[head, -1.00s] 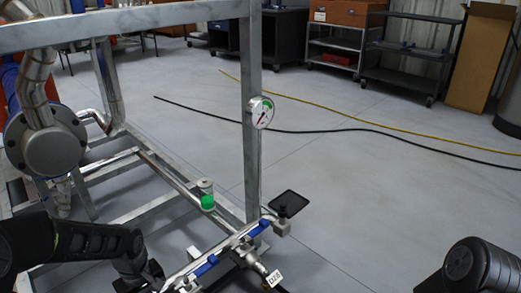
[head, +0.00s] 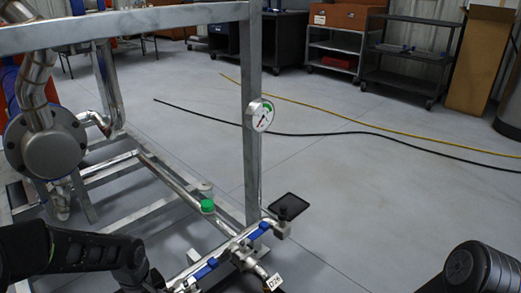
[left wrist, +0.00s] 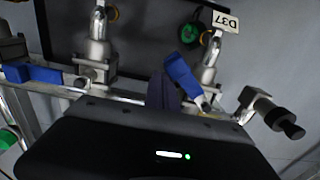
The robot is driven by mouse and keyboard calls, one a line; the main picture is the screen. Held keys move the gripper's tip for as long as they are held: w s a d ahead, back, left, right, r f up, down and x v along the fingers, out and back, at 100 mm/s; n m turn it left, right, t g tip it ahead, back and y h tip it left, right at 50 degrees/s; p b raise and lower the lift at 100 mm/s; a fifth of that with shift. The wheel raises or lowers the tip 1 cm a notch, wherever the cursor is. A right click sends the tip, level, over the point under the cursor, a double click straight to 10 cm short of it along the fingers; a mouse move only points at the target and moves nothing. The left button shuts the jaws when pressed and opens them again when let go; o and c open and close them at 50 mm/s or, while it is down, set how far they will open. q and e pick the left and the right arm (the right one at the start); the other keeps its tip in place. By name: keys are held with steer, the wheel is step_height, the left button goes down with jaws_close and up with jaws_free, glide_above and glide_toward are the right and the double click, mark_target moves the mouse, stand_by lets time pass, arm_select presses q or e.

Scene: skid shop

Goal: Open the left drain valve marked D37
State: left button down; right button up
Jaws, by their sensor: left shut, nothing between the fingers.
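The left drain valve (left wrist: 208,76) shows in the left wrist view with a white tag marked D37 (left wrist: 225,21), upside down there. Its blue handle (left wrist: 183,75) slants across the front of the valve; in the head view a blue handle (head: 207,268) lies near the bottom edge. My left gripper (left wrist: 163,92) is shut and empty, its dark fingers close beside this handle. I cannot tell whether they touch it. In the head view my left forearm shows, but its fingers are hidden. My right arm shows at lower right; its gripper is out of frame.
A second valve (left wrist: 97,60) with a blue handle (left wrist: 40,73) stands beside it on the same pipe. Hoses cross the otherwise open floor at right.

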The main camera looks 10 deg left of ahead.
arm_select(q)
steer(key=shift+s+d, duration=0.25)
steer(key=shift+s, duration=0.3)
steer(key=shift+s+d, duration=0.25)
steer(key=shift+s, duration=0.25)
steer(key=shift+s+d, duration=0.15)
steer(key=shift+s, duration=0.95)
